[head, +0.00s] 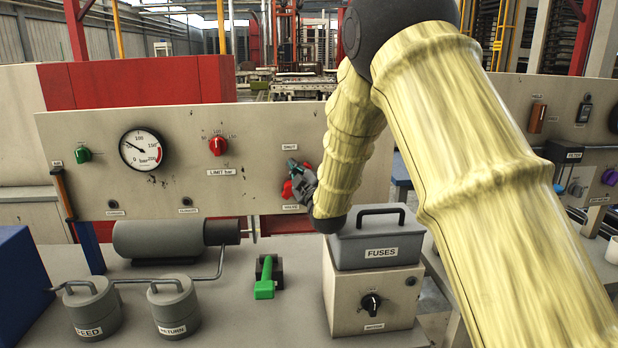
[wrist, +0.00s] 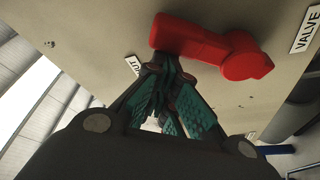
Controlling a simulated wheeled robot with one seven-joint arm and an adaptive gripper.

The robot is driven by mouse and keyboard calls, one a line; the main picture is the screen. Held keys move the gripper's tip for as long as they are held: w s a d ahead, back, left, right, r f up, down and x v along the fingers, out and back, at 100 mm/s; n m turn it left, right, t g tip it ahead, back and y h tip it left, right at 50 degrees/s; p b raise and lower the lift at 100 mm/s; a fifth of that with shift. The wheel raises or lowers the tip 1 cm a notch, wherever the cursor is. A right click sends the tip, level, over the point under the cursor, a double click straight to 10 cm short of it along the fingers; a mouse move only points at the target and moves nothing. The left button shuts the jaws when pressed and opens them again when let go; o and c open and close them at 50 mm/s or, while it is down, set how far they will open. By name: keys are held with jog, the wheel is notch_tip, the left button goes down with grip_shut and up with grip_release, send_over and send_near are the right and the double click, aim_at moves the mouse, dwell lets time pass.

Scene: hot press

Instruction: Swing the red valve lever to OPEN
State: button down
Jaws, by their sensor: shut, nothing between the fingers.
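The red valve lever (head: 287,189) is on the beige panel, mostly hidden behind my gripper in the head view. In the wrist view the lever (wrist: 205,42) shows clearly. Its round hub is nearer the VALVE label (wrist: 305,30), and its arm reaches toward the side of the SHUT label (wrist: 133,66). My gripper (head: 297,178) is at the panel beside the lever. In the wrist view my gripper (wrist: 163,66) has its teal-padded fingers together and empty, with the tips just by the lever's free end. Whether they touch it I cannot tell. No OPEN label is visible.
A grey FUSES box (head: 379,253) with a handle stands on a beige cabinet (head: 372,283) below my arm. A green-handled block (head: 265,285) and a grey motor (head: 158,239) are on the bench. A red knob (head: 217,146) and a gauge (head: 141,149) are left on the panel.

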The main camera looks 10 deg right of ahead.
jog(key=shift+d+f+b, duration=0.1)
jog(key=shift+d+b, duration=0.1)
jog(key=shift+b, duration=0.15)
jog(key=shift+d, duration=0.2)
dwell(0.4)
jog(key=a+r, duration=0.3)
jog(key=shift+w+p, duration=0.2)
jog(key=shift+p, duration=0.1)
jog(key=b+v, duration=0.2)
jog(key=v, duration=0.8)
jog(key=shift+f, duration=0.3)
jog(key=shift+a, duration=0.1)
